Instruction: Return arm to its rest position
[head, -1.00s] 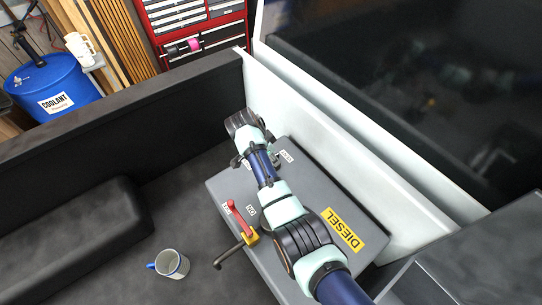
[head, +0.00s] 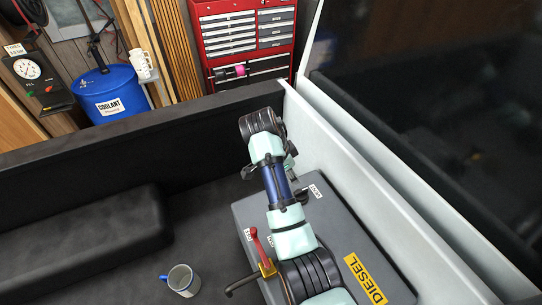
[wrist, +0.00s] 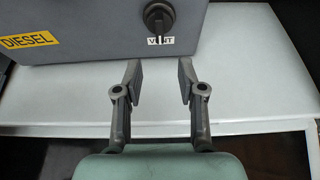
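My gripper (wrist: 160,85) is open in the wrist view, with two dark fingers apart and nothing between them. Below the fingers in that view is a pale grey ledge (wrist: 250,75). The grey diesel tank (wrist: 90,45) stands just beyond the fingertips, with its yellow DIESEL label and a black knob (wrist: 158,17) over a VENT label. In the head view my arm (head: 277,185) reaches over the diesel tank (head: 325,215). I cannot make out the fingertips clearly there.
A white mug with a blue handle (head: 183,281) stands on the dark bed floor left of the tank. A red lever (head: 257,245) rises from the tank. The pale bed wall (head: 345,155) runs along its right. A blue coolant drum (head: 112,96) and red tool chest (head: 243,40) stand beyond.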

